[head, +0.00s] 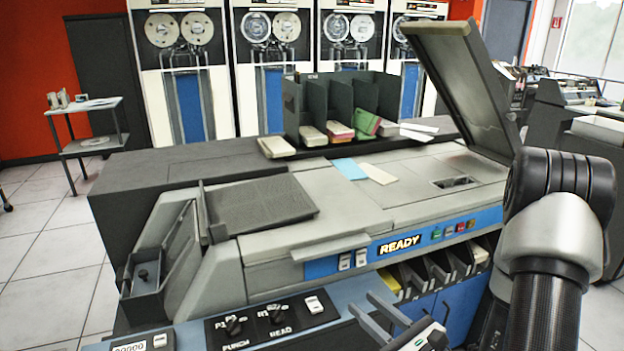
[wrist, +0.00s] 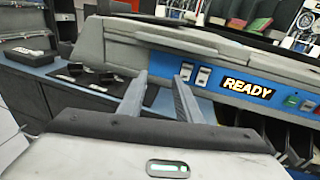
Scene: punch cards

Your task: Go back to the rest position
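My gripper (head: 378,320) is in front of the card machine, low at the bottom centre of the head view. Its two fingers stand apart with nothing between them. In the wrist view the gripper (wrist: 162,98) also shows its fingers apart and empty, pointing at the machine's blue front panel. The card machine (head: 395,215) is grey with a lit READY sign (head: 399,245) and two white rocker switches (head: 352,260) left of it. Its lid (head: 468,85) on the right stands raised. My arm fills the right side of the head view.
A dark rack (head: 292,105) with several card stacks stands on the machine's back top. A blue card (head: 349,169) and a cream card (head: 377,174) lie on top. Output pockets (head: 437,270) sit under the panel. A knob panel (head: 270,322) is at front left. Open floor (head: 50,255) lies left.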

